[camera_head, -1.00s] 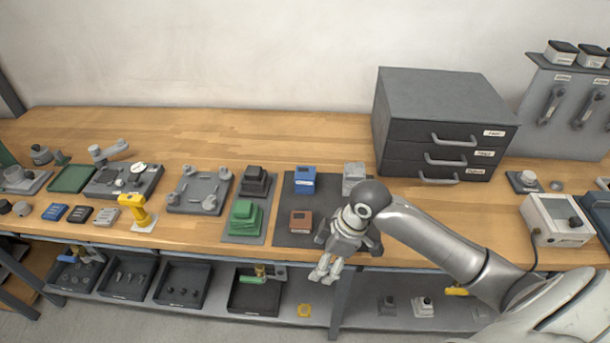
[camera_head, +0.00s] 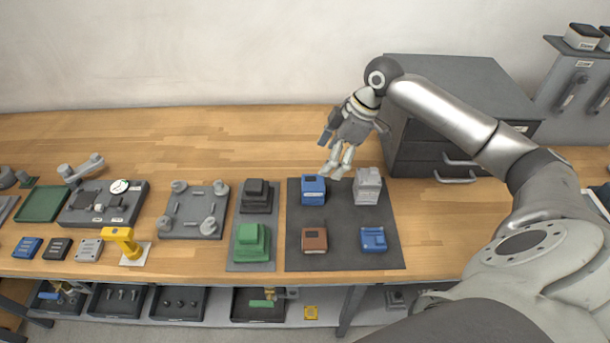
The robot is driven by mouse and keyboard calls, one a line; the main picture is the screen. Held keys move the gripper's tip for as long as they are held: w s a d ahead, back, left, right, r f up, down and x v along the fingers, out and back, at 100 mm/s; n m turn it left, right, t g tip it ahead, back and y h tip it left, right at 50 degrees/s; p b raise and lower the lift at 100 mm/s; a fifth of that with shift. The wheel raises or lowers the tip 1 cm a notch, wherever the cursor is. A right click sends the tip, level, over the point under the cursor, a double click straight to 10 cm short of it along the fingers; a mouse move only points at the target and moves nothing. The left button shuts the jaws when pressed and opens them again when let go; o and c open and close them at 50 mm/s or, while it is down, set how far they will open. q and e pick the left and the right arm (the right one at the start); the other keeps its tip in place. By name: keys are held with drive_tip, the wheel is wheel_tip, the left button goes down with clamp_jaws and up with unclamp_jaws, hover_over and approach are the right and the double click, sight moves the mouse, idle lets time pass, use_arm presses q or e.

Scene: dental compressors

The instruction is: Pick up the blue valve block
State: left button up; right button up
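Two blue blocks are on the dark grey mat (camera_head: 342,222); I cannot tell for sure which one is the valve block. One blue block (camera_head: 313,190) stands at the mat's back left. A lower blue block (camera_head: 373,239) lies at the front right, uncovered. My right gripper (camera_head: 336,172) points down near the back edge of the mat, close to the right of the back blue block in the picture. Its two fingers look parted, with nothing between them. Whether it touches the block is unclear. My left gripper is out of view.
A grey block (camera_head: 367,186) and a brown block (camera_head: 314,239) share the mat. Green (camera_head: 251,243) and black blocks (camera_head: 258,197) stand on a mat to the left. A dark drawer cabinet (camera_head: 455,100) stands behind right. Bench top right of the mat is clear.

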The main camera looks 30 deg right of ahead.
sight(313, 182)
drive_tip(key=f, duration=0.1)
drive_tip(key=a+f, duration=0.1)
drive_tip(key=f, duration=0.1)
drive_tip(key=shift+s+a+f+p, duration=0.1)
drive_tip(key=shift+a+f+p, duration=0.15)
drive_tip(key=shift+p, duration=0.1)
drive_tip(key=shift+w+a+f, duration=0.1)
drive_tip(key=shift+w+f, duration=0.15)
drive_tip(key=shift+f, duration=0.1)
drive_tip(key=p+x, duration=0.1)
drive_tip(key=x, duration=0.2)
drive_tip(key=shift+w+f+p, duration=0.2)
drive_tip(key=shift+w+p, duration=0.15)
drive_tip(key=shift+p, duration=0.05)
drive_tip(key=shift+f, duration=0.4)
drive_tip(key=shift+w+f, duration=0.1)
drive_tip(key=shift+f, duration=0.05)
drive_tip(key=c, duration=1.2)
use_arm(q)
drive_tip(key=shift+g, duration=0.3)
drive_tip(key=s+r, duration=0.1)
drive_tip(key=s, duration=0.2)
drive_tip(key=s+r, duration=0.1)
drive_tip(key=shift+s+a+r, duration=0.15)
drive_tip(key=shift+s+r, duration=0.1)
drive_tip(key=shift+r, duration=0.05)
